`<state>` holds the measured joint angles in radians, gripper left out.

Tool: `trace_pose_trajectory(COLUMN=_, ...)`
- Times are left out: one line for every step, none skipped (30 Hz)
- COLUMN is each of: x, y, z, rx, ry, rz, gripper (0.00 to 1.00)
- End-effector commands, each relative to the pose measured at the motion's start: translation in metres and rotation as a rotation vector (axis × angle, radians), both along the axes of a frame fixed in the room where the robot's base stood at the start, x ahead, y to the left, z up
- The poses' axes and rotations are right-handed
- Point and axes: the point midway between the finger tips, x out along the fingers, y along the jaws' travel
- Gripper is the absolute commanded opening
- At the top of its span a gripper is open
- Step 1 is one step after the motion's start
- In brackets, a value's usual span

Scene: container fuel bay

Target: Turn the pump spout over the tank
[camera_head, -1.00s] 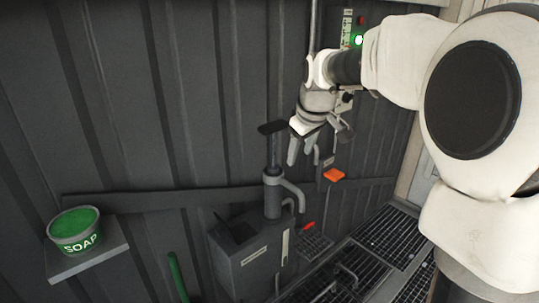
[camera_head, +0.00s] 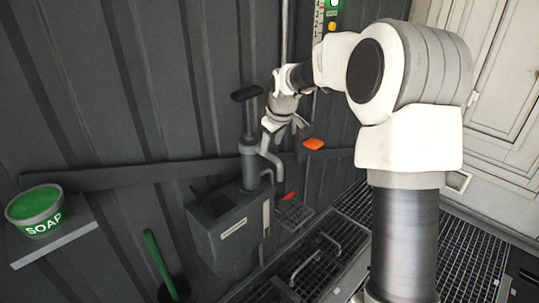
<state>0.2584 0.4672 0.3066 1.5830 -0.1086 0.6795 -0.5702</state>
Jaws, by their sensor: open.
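The hand pump (camera_head: 249,168) stands upright on a dark grey box (camera_head: 228,238) that may be the tank; its label is too small to read. A black T-handle (camera_head: 246,93) tops the pump's rod. The grey curved spout (camera_head: 272,160) comes off the pump's right side and bends down, over the box's right edge or just beyond it; I cannot tell which. My gripper (camera_head: 281,130) is open, fingers pointing down, just above and right of the spout's upper part. Whether a finger touches the spout is unclear.
A green soap tub (camera_head: 35,212) sits on a wall shelf (camera_head: 58,245) at left. A green stick (camera_head: 158,262) leans in a dark holder. Floor grating (camera_head: 350,205) extends right.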

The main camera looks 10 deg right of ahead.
Motion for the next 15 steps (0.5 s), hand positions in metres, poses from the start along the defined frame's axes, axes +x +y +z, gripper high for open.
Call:
trace_pose_trajectory(x=0.004, y=0.001, z=-0.012, rx=0.001, ry=0.003, rz=-0.001, gripper=0.56)
trace_pose_trajectory(x=0.006, y=0.001, z=-0.016, rx=0.0, ry=0.002, rz=0.0, gripper=0.56)
trace_pose_trajectory(x=0.009, y=0.001, z=-0.022, rx=0.0, ry=0.002, rz=0.0, gripper=0.56)
trace_pose_trajectory(x=0.011, y=0.002, z=-0.026, rx=0.0, ry=0.001, rz=0.0, gripper=0.56)
trace_pose_trajectory(x=0.013, y=0.002, z=-0.029, rx=-0.001, ry=0.001, rz=0.0, gripper=0.56)
trace_pose_trajectory(x=0.014, y=0.002, z=-0.033, rx=0.0, ry=0.002, rz=0.0, gripper=0.56)
trace_pose_trajectory(x=0.016, y=0.002, z=-0.036, rx=0.0, ry=0.002, rz=0.0, gripper=0.56)
trace_pose_trajectory(x=0.017, y=0.002, z=-0.037, rx=-0.001, ry=0.001, rz=0.0, gripper=0.56)
trace_pose_trajectory(x=0.018, y=0.002, z=-0.039, rx=-0.001, ry=0.001, rz=0.0, gripper=0.56)
trace_pose_trajectory(x=0.019, y=0.002, z=-0.04, rx=-0.001, ry=-0.001, rz=0.0, gripper=0.56)
trace_pose_trajectory(x=0.019, y=0.003, z=-0.041, rx=-0.001, ry=-0.001, rz=0.0, gripper=0.56)
trace_pose_trajectory(x=0.02, y=0.003, z=-0.042, rx=-0.001, ry=-0.001, rz=0.0, gripper=0.56)
trace_pose_trajectory(x=0.02, y=0.003, z=-0.042, rx=-0.001, ry=-0.001, rz=0.0, gripper=0.56)
trace_pose_trajectory(x=0.02, y=0.003, z=-0.043, rx=-0.001, ry=-0.001, rz=0.0, gripper=0.56)
trace_pose_trajectory(x=0.02, y=0.003, z=-0.043, rx=0.0, ry=-0.001, rz=-0.001, gripper=0.56)
